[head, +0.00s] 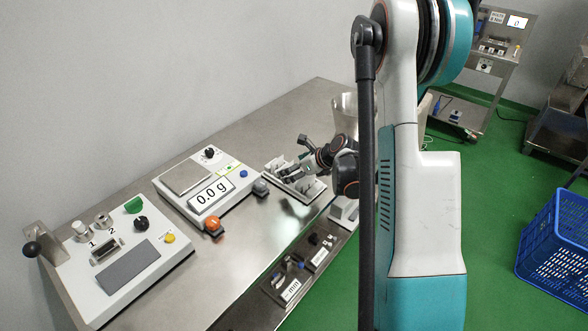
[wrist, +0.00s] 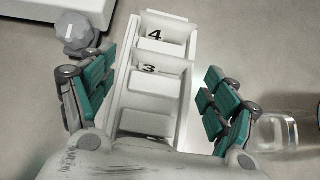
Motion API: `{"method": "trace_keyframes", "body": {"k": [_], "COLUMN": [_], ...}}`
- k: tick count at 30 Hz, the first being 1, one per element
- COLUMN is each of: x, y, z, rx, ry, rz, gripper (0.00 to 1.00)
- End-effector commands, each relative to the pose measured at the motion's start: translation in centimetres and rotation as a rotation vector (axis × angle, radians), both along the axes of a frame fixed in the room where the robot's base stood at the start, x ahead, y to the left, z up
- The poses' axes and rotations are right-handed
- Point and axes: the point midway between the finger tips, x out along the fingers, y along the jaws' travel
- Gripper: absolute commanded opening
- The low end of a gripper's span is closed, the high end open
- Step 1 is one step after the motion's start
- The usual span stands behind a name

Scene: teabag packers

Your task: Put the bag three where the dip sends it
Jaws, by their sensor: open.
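A white rack (wrist: 189,60) with slots numbered 4 and 3 lies under my gripper in the wrist view. White, bag-like pieces sit in the slots; the one just below the 3 label (wrist: 152,83) is likely bag three, but I cannot be sure. My gripper (wrist: 158,88) is open, one green-padded finger on each side of the rack, with nothing held. In the head view the rack (head: 312,194) is on the steel bench, with my gripper (head: 294,174) over it and hiding part of it. I cannot tell whether the fingers touch it.
A scale (head: 172,196) reading 0.0 g stands left of the rack. A control box (head: 80,277) marked 1 and 2 is at the far left. A clear glass vessel (head: 345,108) stands behind the rack. Small trays are on a lower shelf. A blue crate (head: 556,245) is on the floor.

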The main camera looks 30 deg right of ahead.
Motion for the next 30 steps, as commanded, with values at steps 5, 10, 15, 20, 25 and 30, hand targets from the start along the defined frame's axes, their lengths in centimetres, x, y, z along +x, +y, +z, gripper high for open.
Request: {"method": "trace_keyframes", "body": {"k": [5, 10, 15, 20, 25, 30], "x": [-2.0, -4.2, -6.2, -7.4, -7.9, -7.9], "y": [-0.6, -1.4, -2.0, -2.4, -2.6, -2.5], "z": [1.8, 4.1, 6.0, 7.2, 7.7, 7.8], "rx": [0.000, -0.001, -0.001, 0.000, 0.000, -0.002], "ry": [0.001, 0.000, 0.000, 0.001, 0.000, 0.000], "rz": [-0.001, -0.002, -0.002, -0.001, 0.000, 0.002], "gripper": [0.80, 0.80, 0.80, 0.80, 0.80, 0.80]}}
